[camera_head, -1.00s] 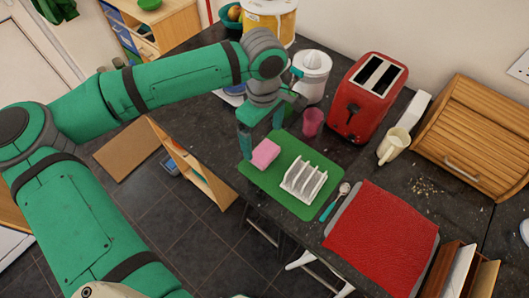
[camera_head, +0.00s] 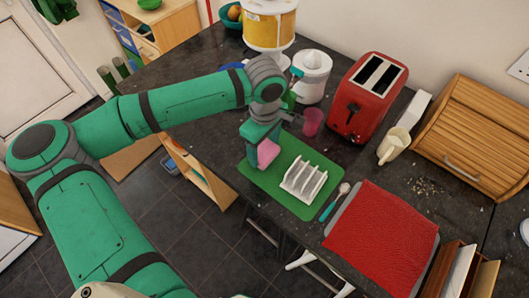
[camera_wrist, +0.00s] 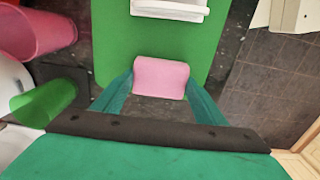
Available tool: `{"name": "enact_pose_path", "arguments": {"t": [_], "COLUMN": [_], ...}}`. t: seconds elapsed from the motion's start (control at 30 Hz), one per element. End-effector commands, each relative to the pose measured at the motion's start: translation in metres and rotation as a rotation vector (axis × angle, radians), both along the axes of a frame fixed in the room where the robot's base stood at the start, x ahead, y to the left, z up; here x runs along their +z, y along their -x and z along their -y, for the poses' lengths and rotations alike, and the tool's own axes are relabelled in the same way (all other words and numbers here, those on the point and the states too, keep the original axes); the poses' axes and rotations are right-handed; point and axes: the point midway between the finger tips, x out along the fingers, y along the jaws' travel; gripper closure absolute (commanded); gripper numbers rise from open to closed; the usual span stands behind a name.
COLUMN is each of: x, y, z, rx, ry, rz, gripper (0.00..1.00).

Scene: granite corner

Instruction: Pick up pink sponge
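The pink sponge (camera_head: 268,153) is at the left end of the green mat (camera_head: 292,205) on the dark counter. My gripper (camera_head: 258,142) is right at the sponge and partly covers it. In the wrist view the sponge (camera_wrist: 161,78) sits between the two green fingertips, which meet its left and right sides. The gripper looks shut on it. I cannot tell whether the sponge is clear of the mat.
A white rack (camera_head: 303,178) stands on the mat, close right of the sponge. A pink cup (camera_head: 312,122), a white juicer (camera_head: 311,75) and a red toaster (camera_head: 367,97) stand behind. A spoon (camera_head: 335,200) and red cloth (camera_head: 381,238) lie right. The counter's front edge is near.

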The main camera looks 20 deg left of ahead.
Motion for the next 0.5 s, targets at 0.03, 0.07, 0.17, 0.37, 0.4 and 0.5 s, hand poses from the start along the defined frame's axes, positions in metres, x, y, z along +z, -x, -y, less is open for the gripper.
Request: {"name": "enact_pose_path", "arguments": {"t": [0.03,0.07,0.17,0.37,0.4,0.5], "x": [0.0000,0.0000,0.0000,0.0004,0.0010,0.0046], "y": [-0.0001,0.0000,-0.0001,-0.0001,-0.0001,-0.0004], "z": [0.0000,0.0000,0.0000,0.0000,-0.0001,-0.0004], "rx": [0.000,0.000,0.000,0.000,0.000,0.000], "ry": [0.000,0.000,0.000,0.000,0.000,-0.001], "rz": [0.000,0.000,0.000,0.000,0.000,0.001], "gripper": [0.55,0.55,0.55,0.55,0.55,0.55]}}
